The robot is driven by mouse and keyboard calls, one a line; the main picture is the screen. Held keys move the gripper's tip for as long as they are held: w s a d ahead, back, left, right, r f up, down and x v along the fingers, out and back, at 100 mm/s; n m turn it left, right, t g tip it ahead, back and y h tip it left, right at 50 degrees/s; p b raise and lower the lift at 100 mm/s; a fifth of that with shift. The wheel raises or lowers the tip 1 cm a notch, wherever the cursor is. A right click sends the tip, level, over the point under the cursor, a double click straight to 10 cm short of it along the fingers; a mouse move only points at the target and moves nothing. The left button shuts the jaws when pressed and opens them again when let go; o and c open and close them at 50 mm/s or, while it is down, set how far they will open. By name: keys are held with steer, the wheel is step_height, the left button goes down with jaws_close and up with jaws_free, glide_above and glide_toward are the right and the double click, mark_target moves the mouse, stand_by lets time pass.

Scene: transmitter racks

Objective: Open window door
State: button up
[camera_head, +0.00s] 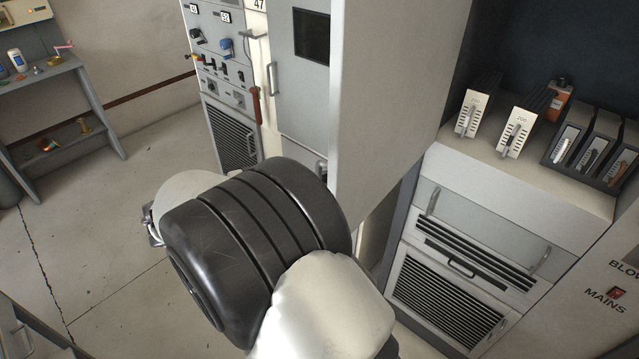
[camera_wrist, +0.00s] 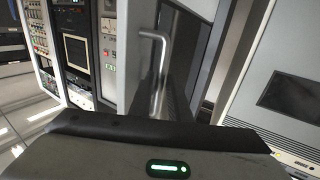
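The door with a dark window (camera_head: 300,85) is a pale grey cabinet door at the upper middle of the head view, and it looks shut. A slim upright metal handle (camera_head: 272,78) is on its left edge. In the wrist view, a pale panel with a dark window (camera_wrist: 290,98) is at the right, tilted. A bent metal bar handle (camera_wrist: 158,70) stands in front of a dark gap near the middle. I cannot tell whether it belongs to the window door. The dark body of my gripper (camera_wrist: 160,150) fills the bottom; its fingers do not show. My arm hides it in the head view.
A control rack (camera_head: 225,75) with knobs and a red lever stands left of the door. A pale cabinet side (camera_head: 395,90) juts out at the right. A grey cabinet (camera_head: 470,240) with vents and handles is further right. The floor (camera_head: 110,240) at left is mostly clear.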

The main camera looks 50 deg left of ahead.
steer(key=v, duration=1.1)
steer(key=shift+s+b, duration=0.2)
steer(key=shift+b, duration=0.1)
